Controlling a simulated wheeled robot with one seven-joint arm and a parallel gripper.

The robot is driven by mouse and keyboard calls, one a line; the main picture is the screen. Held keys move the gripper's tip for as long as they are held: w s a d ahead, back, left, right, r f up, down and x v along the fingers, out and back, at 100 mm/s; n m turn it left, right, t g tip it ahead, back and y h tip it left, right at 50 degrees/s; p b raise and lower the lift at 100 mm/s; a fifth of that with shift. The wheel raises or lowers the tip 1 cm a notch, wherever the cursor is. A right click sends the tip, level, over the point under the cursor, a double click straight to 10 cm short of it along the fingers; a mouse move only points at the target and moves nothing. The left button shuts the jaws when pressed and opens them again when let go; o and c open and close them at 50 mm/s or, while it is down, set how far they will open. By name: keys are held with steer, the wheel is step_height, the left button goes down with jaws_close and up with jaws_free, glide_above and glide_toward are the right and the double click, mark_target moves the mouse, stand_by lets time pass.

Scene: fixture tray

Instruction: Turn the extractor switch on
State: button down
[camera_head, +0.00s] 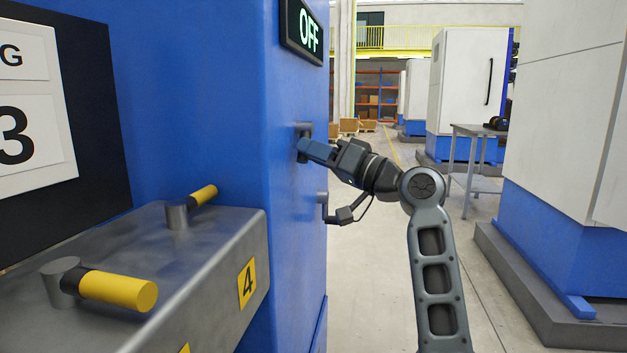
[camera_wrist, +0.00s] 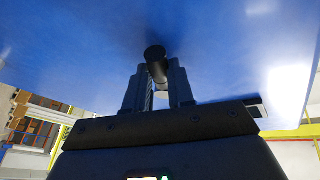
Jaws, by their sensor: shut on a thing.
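The extractor's display (camera_head: 301,31) reads OFF in green, high on the side face of the blue machine (camera_head: 215,120). Below it a dark switch handle (camera_head: 304,129) sticks out of that face. My gripper (camera_head: 306,150) is at this handle, its fingers pointing at the blue face. In the wrist view the dark round end of the switch handle (camera_wrist: 155,53) shows between the two fingertips of my gripper (camera_wrist: 158,82), which are shut on it. The handle's base is partly hidden by the fingers.
A metal fixture (camera_head: 215,245) with yellow-gripped levers (camera_head: 118,289) stands at left. The aisle at right is open, with a grey table (camera_head: 478,131) and white-and-blue machines (camera_head: 570,130) beyond.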

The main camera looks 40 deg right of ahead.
steer(key=n+y+b, duration=0.1)
steer(key=n+b, duration=0.2)
steer(key=b, duration=0.1)
steer(key=w+d+f+n+y+b, duration=0.1)
steer(key=n+y+b, duration=0.1)
steer(key=b, duration=0.3)
steer(key=d+n+y+b, duration=0.1)
steer(key=n+b, duration=0.2)
steer(key=b, duration=0.1)
steer(key=shift+w+d+f+n+b, duration=0.1)
steer(key=shift+w+f+n+b, duration=0.1)
steer(key=shift+w+n+b, duration=0.15)
steer(key=shift+r+y, duration=0.1)
steer(key=shift+y, duration=0.2)
steer(key=c, duration=1)
jaws_free()
steer(key=shift+o, duration=0.2)
steer(key=shift+s+d, duration=0.1)
steer(key=shift+s, duration=0.05)
